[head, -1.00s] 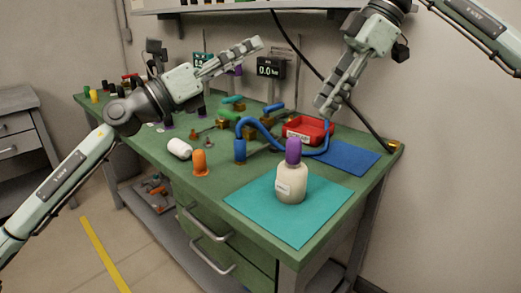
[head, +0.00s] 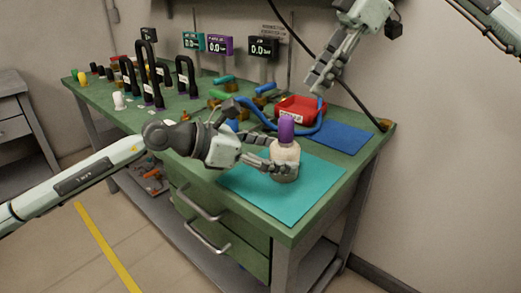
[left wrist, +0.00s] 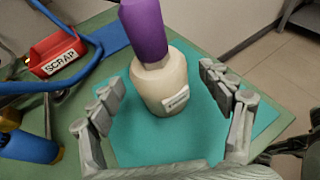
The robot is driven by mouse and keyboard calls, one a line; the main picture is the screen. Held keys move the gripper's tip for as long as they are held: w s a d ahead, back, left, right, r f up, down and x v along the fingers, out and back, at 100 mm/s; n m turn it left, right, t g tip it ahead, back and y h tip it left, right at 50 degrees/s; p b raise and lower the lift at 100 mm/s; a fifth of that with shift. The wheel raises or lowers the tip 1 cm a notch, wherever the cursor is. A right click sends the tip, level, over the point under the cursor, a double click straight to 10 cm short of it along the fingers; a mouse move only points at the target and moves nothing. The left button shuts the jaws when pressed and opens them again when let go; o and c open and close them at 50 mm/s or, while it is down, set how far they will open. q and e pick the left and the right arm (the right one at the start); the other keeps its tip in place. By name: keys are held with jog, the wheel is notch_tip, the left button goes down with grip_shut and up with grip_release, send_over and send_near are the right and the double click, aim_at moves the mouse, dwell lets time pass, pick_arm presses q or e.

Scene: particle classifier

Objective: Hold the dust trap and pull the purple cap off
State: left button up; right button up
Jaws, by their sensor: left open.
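The dust trap is a cream bottle (head: 285,155) with a small white label, standing upright on the teal mat (head: 305,197). Its purple cap (head: 286,130) is on top; in the left wrist view the cap (left wrist: 143,32) sits on the bottle's neck. My left gripper (head: 274,163) is level with the bottle's body, coming from the left. In the left wrist view its open fingers (left wrist: 160,82) stand on both sides of the body, with gaps visible. My right gripper (head: 322,78) is high above the back right of the bench, apart from the trap; its finger opening is unclear.
A red scrap bin (head: 298,108), a blue hose (head: 258,122) and a blue mat (head: 343,137) lie behind the trap. Black-handled items (head: 150,75) and displays (head: 263,47) stand farther back left. The teal mat around the trap is clear.

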pick_arm(q)
jog(key=shift+x, duration=1.15)
grip_shut()
dwell(0.5)
